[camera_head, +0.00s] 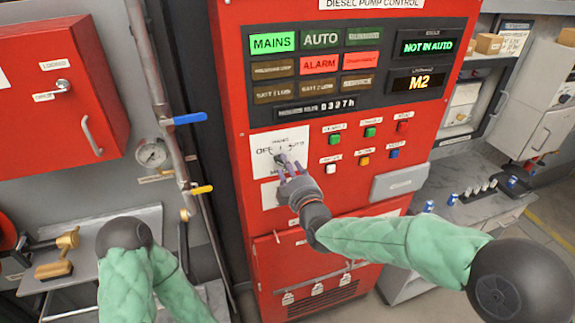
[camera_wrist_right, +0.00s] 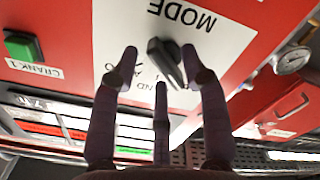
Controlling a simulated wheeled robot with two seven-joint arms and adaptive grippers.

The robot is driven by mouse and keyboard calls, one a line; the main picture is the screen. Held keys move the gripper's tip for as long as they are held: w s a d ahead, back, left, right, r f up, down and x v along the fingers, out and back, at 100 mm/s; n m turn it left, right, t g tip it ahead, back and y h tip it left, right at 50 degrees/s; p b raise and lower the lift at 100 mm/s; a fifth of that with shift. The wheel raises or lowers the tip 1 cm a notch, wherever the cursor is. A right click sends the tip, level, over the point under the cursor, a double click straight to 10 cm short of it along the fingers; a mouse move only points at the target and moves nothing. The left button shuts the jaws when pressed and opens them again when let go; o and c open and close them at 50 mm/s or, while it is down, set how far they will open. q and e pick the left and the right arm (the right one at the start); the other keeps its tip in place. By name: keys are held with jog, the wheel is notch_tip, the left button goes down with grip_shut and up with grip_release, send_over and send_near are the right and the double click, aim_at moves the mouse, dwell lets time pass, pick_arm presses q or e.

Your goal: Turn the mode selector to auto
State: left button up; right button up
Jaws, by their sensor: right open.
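The mode selector is a black knob (camera_wrist_right: 168,62) on a white plate (camera_head: 264,147) marked MODE, on the red pump control panel. The plate reads OFF at left and AUTO at right in the head view. My right gripper (camera_head: 287,166) is at the plate with its fingers toward the knob. In the right wrist view, the open fingers (camera_wrist_right: 158,58) stand around the knob, apart from each other; contact is unclear. The handle lies slanted; which end points is hard to tell. My left gripper is out of view.
Coloured push buttons (camera_head: 334,139) sit just right of the plate. A grey box (camera_head: 400,184) juts out below them. Pipes with a blue lever (camera_head: 188,118) and a yellow lever (camera_head: 202,189) stand left of the panel. A red cabinet (camera_head: 62,85) hangs further left.

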jog(key=shift+w+a, duration=0.2)
jog(key=shift+w, duration=0.5)
grip_shut()
jog(key=shift+s+a+f+m+b, duration=0.1)
jog(key=shift+a+f+m+b, duration=0.05)
jog(key=shift+m+b, duration=2.9)
jog(key=shift+s+a+f+m+b, duration=0.1)
jog(key=shift+a+m+b, duration=0.1)
jog(key=shift+m+b, duration=2.9)
jog(key=shift+s+a+f+m+b, duration=0.15)
jog(key=shift+m+b, duration=2.15)
jog(key=shift+m, duration=1.45)
jog(key=shift+w, duration=0.1)
